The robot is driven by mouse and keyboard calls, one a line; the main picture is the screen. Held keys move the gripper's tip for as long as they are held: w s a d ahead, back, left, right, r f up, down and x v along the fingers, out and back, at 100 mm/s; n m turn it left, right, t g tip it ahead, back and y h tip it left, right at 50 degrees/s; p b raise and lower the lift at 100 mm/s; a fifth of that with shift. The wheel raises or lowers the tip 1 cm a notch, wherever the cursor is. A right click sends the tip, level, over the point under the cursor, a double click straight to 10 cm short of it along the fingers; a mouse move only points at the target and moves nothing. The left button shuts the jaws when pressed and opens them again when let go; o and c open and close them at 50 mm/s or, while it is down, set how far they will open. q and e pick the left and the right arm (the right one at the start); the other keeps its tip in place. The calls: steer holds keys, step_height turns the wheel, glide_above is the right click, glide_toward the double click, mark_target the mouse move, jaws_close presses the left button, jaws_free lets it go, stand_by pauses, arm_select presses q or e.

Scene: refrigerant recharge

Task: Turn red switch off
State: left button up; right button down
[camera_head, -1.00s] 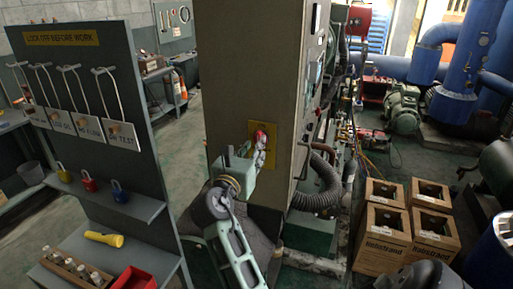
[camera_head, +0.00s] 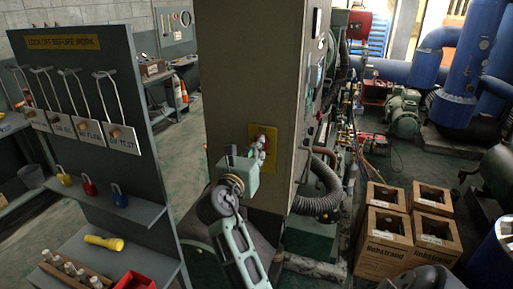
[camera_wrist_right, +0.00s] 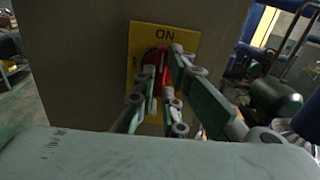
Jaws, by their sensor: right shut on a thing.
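The red switch (camera_wrist_right: 160,62) sits on a yellow plate (camera_wrist_right: 180,34) marked "ON", on the side of a grey-beige cabinet. In the head view the yellow plate (camera_head: 269,167) shows behind my right gripper (camera_head: 259,147), and a bit of red shows at the fingers. In the right wrist view my right gripper (camera_wrist_right: 163,78) has its fingers on both sides of the red handle and is shut on it. The handle looks about upright, though the fingers cover part of it. My left gripper is not in view.
A lockout board (camera_head: 95,88) with hanging tags and padlocks stands at the left, with a yellow flashlight (camera_head: 103,242) and a red box (camera_head: 134,281) on its lower shelf.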

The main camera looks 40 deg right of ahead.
steer(key=shift+n+p, duration=1.25)
steer(key=shift+n, duration=0.75)
steer(key=n, duration=0.4)
steer(key=shift+n, duration=0.3)
